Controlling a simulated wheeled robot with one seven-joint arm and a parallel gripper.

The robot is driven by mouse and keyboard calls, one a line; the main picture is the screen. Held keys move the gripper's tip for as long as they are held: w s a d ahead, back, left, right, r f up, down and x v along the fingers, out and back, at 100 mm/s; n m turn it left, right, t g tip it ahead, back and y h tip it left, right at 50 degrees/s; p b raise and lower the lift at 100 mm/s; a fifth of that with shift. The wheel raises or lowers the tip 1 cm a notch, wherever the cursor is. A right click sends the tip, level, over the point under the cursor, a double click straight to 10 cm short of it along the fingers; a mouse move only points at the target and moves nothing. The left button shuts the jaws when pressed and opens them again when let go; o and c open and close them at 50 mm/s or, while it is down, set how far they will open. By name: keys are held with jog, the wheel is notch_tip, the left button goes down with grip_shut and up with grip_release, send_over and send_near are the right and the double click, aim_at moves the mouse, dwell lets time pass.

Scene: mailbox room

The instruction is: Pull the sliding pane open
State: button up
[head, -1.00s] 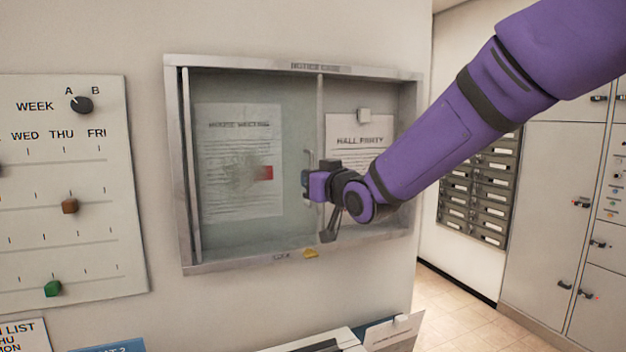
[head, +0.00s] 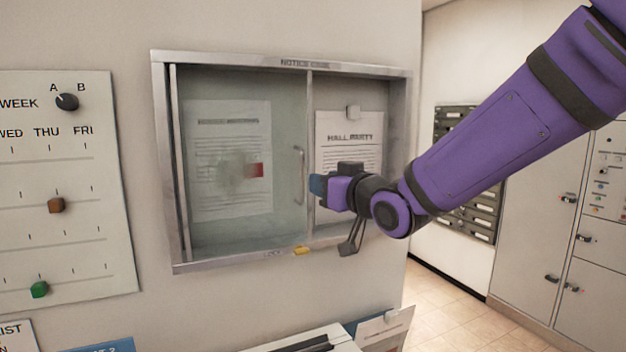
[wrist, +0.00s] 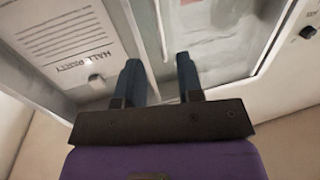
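The sliding pane (head: 232,225) is a hazy glass sheet covering the left half of the metal notice case (head: 162,160). Its upright bar handle (head: 299,175) is near the pane's right edge; a bar, likely this handle, shows in the wrist view (wrist: 161,28). The right half of the case looks uncovered. My gripper (head: 317,186) is just right of the handle and apart from it. In the wrist view, the two blue fingers of my gripper (wrist: 158,68) are spread with nothing between them. A yellow latch (head: 302,250) is on the lower frame beside a lock label.
A "Hall Party" notice (head: 349,140) hangs in the right half; another notice (head: 230,160) is behind the glass. A panel with sliders (head: 65,240) is at left. A box with papers (head: 320,338) stands below the case. Lockers (head: 530,235) line the right.

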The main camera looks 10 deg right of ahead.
jog(key=shift+v, duration=1.25)
jog(key=s+d+f+m+g+h, duration=0.2)
jog(key=s+d+h, duration=0.25)
jog(key=d, duration=0.25)
jog(key=s+d+f+m+g+h, duration=0.1)
jog(key=s+d+m+g+h, duration=0.15)
jog(key=s+d, duration=0.35)
jog(key=s+d+f+g, duration=0.2)
jog(key=s+g, duration=0.1)
jog(key=s, duration=0.4)
jog(key=s+d+f+g+h, duration=0.1)
jog(key=s+d+f+g, duration=0.1)
jog(key=s, duration=0.6)
jog(key=shift+s+d+m+g, duration=0.25)
jog(key=shift+d+m+g, duration=0.2)
jog(key=shift+d+g, duration=0.2)
